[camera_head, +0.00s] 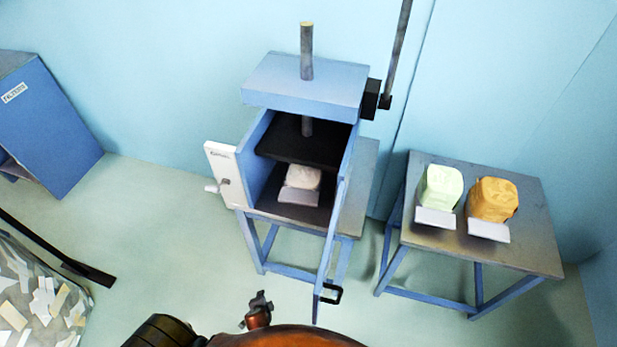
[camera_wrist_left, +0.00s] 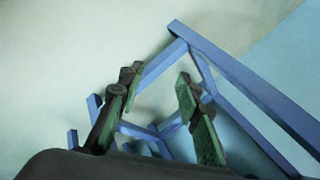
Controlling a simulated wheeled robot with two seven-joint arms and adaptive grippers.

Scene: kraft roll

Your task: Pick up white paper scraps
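White and cream paper scraps (camera_head: 40,301) lie in a heap at the lower left of the head view, cut off by the frame edge. A whitish block (camera_head: 303,177) sits in the open chamber of the blue press (camera_head: 305,88), above a pale card. My left gripper (camera_wrist_left: 159,82) is open in the left wrist view, its two green-padded fingers apart with nothing between them. Blue stand legs show behind them. In the head view, a small dark claw-like end shows at the bottom centre, and I cannot tell which arm it belongs to. My right gripper is not identifiable.
A side table (camera_head: 500,258) at the right holds a pale green block (camera_head: 440,186) and an orange block (camera_head: 492,199), each with a card. A blue cabinet (camera_head: 55,125) is at the far left. Floor between cabinet and press is clear.

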